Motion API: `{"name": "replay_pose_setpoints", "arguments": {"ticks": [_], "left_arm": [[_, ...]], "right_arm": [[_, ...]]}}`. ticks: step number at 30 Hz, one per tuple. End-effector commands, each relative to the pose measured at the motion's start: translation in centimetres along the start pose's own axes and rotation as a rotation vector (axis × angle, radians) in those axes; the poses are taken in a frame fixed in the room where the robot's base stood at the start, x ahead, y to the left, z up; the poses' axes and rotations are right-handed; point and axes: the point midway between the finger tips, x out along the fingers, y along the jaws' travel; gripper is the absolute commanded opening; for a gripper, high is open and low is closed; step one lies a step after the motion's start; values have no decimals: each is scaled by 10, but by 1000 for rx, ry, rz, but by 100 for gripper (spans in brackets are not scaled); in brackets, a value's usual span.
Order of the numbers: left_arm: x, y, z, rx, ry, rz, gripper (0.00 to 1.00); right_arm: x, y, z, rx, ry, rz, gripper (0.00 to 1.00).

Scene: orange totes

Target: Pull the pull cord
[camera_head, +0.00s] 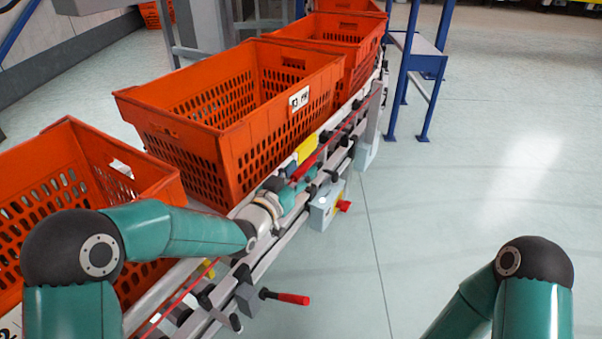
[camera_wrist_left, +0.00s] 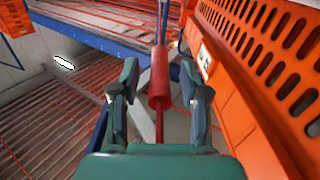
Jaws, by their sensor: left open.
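The pull cord (camera_head: 349,124) is a thin red line running along the side of the conveyor, below the orange totes. In the left wrist view a thicker red sleeve on the pull cord (camera_wrist_left: 159,82) lies between my two teal fingers. My left gripper (camera_head: 298,192) is at the conveyor's side rail, beside the middle tote; it also shows in the left wrist view (camera_wrist_left: 160,95). It is open, with a finger on each side of the red sleeve and visible gaps. My right gripper is out of view; only part of my right arm shows at lower right.
Orange totes stand in a row on the conveyor, with the middle tote (camera_head: 221,140) right behind my left gripper. A grey box (camera_head: 322,208) with a red knob and a red-tipped handle (camera_head: 292,298) stick out from the rail. A blue frame (camera_head: 396,85) stands beyond. The right floor is clear.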

Motion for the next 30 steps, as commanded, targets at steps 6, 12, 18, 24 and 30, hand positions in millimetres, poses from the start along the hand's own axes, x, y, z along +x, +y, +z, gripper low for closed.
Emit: {"name": "replay_pose_setpoints", "arguments": {"ticks": [6, 12, 18, 24, 30], "left_arm": [[1, 0, 0, 0, 0, 0, 45], [1, 0, 0, 0, 0, -1, 22], [1, 0, 0, 0, 0, -1, 0], [1, 0, 0, 0, 0, -1, 0], [2, 19, 5, 1, 4, 4, 0]], "right_arm": [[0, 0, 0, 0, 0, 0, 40], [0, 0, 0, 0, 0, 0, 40], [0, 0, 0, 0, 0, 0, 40], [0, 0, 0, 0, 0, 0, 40], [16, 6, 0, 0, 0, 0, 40]]}}
